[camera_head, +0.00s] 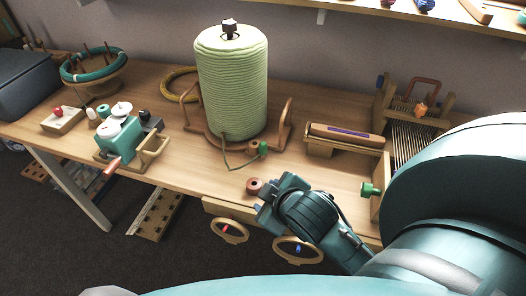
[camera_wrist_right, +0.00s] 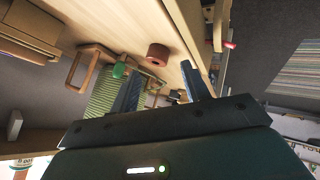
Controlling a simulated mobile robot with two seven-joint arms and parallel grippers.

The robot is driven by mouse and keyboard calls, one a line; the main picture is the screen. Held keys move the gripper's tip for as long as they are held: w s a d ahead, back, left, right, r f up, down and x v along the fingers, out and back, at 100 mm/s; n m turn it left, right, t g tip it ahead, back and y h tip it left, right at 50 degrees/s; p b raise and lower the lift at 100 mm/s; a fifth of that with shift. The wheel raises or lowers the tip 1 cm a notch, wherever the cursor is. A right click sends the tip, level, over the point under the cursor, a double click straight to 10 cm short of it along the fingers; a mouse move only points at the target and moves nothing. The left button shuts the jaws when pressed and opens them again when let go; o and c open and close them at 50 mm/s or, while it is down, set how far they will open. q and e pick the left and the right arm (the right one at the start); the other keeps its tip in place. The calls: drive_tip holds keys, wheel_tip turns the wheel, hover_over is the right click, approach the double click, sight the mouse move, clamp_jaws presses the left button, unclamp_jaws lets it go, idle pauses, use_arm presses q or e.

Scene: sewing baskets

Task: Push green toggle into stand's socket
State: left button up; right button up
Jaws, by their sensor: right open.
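The green toggle (camera_head: 263,148) hangs on the green cord at the front right of the yarn stand (camera_head: 283,135), close beside a small reddish-brown round piece (camera_head: 254,146). I cannot tell whether that piece is the socket or whether the toggle touches it. A large pale green yarn cone (camera_head: 232,85) stands upright on the stand. My right gripper (camera_head: 268,200) is open and empty over the table's front edge, apart from the toggle. The right wrist view shows the toggle (camera_wrist_right: 119,70) beyond the spread fingers (camera_wrist_right: 160,85). My left gripper is not in view.
A reddish-brown spool (camera_head: 254,185) sits near the table edge, close to my right gripper. A wooden box (camera_head: 345,138) and loom (camera_head: 410,130) stand right, with another green knob (camera_head: 370,189). A teal winding device (camera_head: 118,138) is left. Bare tabletop (camera_head: 205,165) lies in front of the stand.

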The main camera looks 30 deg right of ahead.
drive_tip(key=w+a+r+n+t+y, duration=0.1)
drive_tip(key=w+a+r+n+t, duration=0.1)
drive_tip(key=w+r+n+t, duration=0.45)
drive_tip(key=w+a+r+n+t+y, duration=0.1)
drive_tip(key=w+a+r+n+t, duration=0.2)
drive_tip(key=r, duration=0.7)
drive_tip(key=a+r+n+t+y, duration=0.2)
drive_tip(key=a+r+n+y, duration=0.4)
drive_tip(key=r+n+y, duration=0.65)
drive_tip(key=a+f+n+g+y, duration=0.2)
drive_tip(key=a+n+g+y, duration=0.15)
drive_tip(key=n, duration=0.75)
drive_tip(key=n+g+h, duration=1.4)
drive_tip(key=n+h, duration=0.4)
drive_tip(key=n, duration=1.2)
approach(263, 143)
drive_tip(key=x, duration=0.8)
drive_tip(key=shift+p, duration=0.4)
